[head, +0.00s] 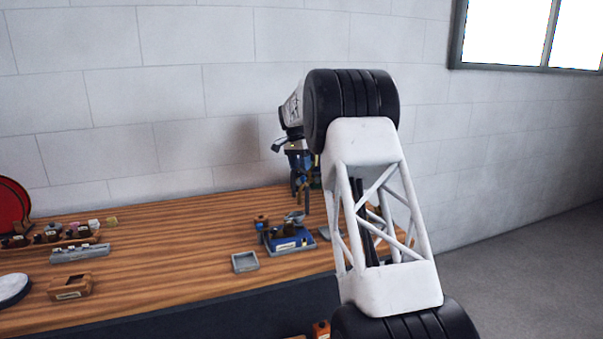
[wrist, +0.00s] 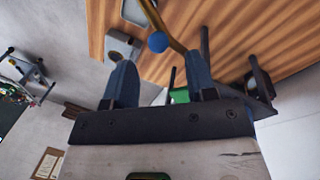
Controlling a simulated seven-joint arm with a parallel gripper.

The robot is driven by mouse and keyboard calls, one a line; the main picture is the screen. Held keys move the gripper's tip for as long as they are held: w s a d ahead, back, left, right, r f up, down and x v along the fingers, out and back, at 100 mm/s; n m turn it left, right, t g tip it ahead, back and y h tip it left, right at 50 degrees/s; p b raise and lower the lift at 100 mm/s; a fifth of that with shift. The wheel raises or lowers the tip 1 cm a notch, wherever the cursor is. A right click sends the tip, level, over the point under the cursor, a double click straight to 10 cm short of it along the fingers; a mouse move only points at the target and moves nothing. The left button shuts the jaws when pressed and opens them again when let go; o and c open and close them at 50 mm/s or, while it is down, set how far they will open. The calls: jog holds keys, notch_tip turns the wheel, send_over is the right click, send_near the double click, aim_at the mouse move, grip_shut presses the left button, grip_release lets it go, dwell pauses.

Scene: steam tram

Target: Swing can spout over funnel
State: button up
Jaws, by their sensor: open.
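My gripper (head: 300,192) points down over the back right of the wooden bench in the head view. In the wrist view my gripper (wrist: 160,82) has its two blue-grey fingers wide apart, with nothing clamped between them. A brass rod (wrist: 175,42) runs down from the top edge, with a blue ball (wrist: 158,42) beside it, just beyond the fingertips and near the gap. I cannot tell whether this rod is the can's spout. A green patch (wrist: 180,95) shows behind the gripper. In the head view my arm and gripper hide most of that spot. I cannot make out the funnel for certain.
The bench (head: 190,255) holds a blue tray (head: 288,242) with small parts, a small grey tray (head: 244,262), a brown box (head: 72,288) and a grey rack (head: 80,252). Dark posts (wrist: 206,45) stand right of the fingers. A block wall (head: 170,100) rises close behind.

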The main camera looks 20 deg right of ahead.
jog(key=shift+w+a+r, duration=0.1)
jog(key=shift+w+r, duration=0.05)
jog(key=shift+r, duration=0.7)
jog(key=shift+w+a+r, duration=0.1)
jog(key=shift+w+r, duration=0.05)
jog(key=shift+r, duration=0.7)
jog(key=s+a+r+n+t, duration=0.1)
jog(key=s+a+r+n, duration=0.2)
jog(key=s, duration=0.8)
jog(key=s+a+r+n+t, duration=0.1)
jog(key=s+a+r, duration=0.35)
jog(key=s, duration=0.75)
jog(key=s+a+r+n, duration=0.2)
jog(key=s+a, duration=0.4)
jog(key=s, duration=0.5)
jog(key=s+a+f+n, duration=0.1)
jog(key=s+f, duration=0.3)
jog(key=s, duration=0.8)
jog(key=s+a+f+n+t, duration=0.1)
jog(key=s+f, duration=0.4)
jog(key=s, duration=0.7)
jog(key=s+a+f+n+t+y, duration=0.1)
jog(key=s+a+f+n, duration=0.2)
jog(key=s, duration=0.9)
jog(key=shift+s+a+f, duration=0.25)
jog(key=shift+a+f, duration=0.35)
jog(key=shift+f, duration=0.2)
